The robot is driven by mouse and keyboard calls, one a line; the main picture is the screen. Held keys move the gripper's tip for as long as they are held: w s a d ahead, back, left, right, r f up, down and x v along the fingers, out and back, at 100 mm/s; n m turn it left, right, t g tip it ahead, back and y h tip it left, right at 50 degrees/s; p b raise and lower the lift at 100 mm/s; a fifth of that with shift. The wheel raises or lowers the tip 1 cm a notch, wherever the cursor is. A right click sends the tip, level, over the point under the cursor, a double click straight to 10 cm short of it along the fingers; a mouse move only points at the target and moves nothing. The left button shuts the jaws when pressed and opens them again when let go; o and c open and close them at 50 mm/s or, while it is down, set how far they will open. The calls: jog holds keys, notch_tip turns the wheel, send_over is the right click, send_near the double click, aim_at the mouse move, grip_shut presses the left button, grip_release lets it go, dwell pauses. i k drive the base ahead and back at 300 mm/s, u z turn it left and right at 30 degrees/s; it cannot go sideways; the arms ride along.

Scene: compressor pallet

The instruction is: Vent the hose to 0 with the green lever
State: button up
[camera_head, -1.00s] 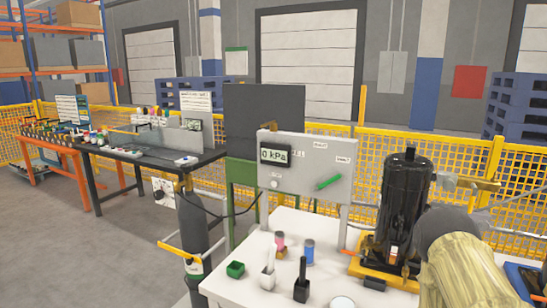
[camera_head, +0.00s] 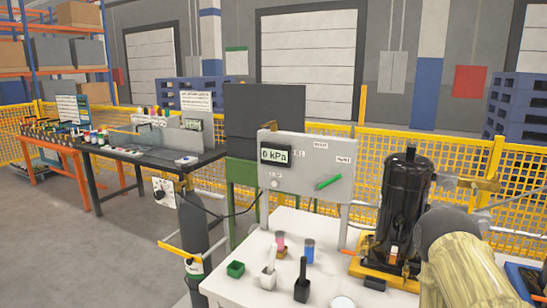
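The green lever (camera_head: 328,182) is on the right part of a light grey panel (camera_head: 306,166), tilted with its right end higher. A display (camera_head: 275,155) on the panel's upper left reads 0 kPa. A black cylindrical compressor (camera_head: 404,208) stands upright on a yellow base to the right of the panel. A dark hose (camera_head: 233,213) runs from the panel's left side toward a grey gas cylinder (camera_head: 193,225). My arm shows at the lower right, in front of the compressor's base. My gripper cannot be made out.
A black workbench (camera_head: 150,157) stands at the left. Yellow mesh fencing runs behind.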

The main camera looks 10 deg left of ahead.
aim_at(318, 187)
jog(key=u, duration=0.6)
jog(key=k, duration=1.3)
jog(key=z, duration=0.05)
jog(key=i, duration=0.55)
jog(key=z, duration=0.7)
jog(key=i, duration=1.15)
jog(key=u, duration=0.7)
